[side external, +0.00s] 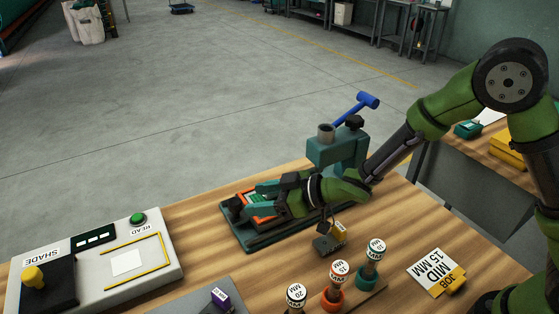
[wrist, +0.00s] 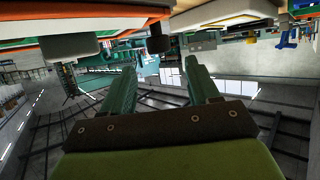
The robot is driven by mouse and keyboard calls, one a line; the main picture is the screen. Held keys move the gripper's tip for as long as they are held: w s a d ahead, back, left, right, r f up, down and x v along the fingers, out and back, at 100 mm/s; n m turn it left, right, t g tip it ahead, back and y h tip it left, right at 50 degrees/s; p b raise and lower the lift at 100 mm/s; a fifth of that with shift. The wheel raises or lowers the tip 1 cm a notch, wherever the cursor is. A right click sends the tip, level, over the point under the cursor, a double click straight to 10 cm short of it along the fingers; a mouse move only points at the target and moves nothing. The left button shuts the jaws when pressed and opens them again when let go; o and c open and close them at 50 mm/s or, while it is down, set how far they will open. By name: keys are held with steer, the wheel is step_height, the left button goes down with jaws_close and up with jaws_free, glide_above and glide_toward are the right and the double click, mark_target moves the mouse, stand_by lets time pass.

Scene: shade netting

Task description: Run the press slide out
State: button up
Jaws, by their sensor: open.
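The teal press (side external: 338,150) stands on the wooden table with a blue-handled lever (side external: 357,107) raised at its top. Its low teal base (side external: 234,232) reaches left, and an orange-edged slide with a green piece (side external: 258,198) lies over it. My gripper (side external: 254,200) is low over the slide, its two teal fingers apart with nothing clearly held; they partly cover the slide. In the wrist view the open fingers (wrist: 160,78) show below orange and pale edges. A dark knob-like part (wrist: 158,41) hangs beyond them. I cannot tell whether the fingers touch the slide.
A white panel (side external: 140,276) with a green button and yellow knob is at the left. Several labelled stamps (side external: 337,284) stand at the front, near a padlock-like item (side external: 331,240) and a job card (side external: 432,270). Bare tabletop (side external: 200,220) lies left of the base.

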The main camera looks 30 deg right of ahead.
mark_target(235, 202)
steer(key=x, duration=0.7)
steer(key=shift+w+a+f, duration=0.1)
jaws_close()
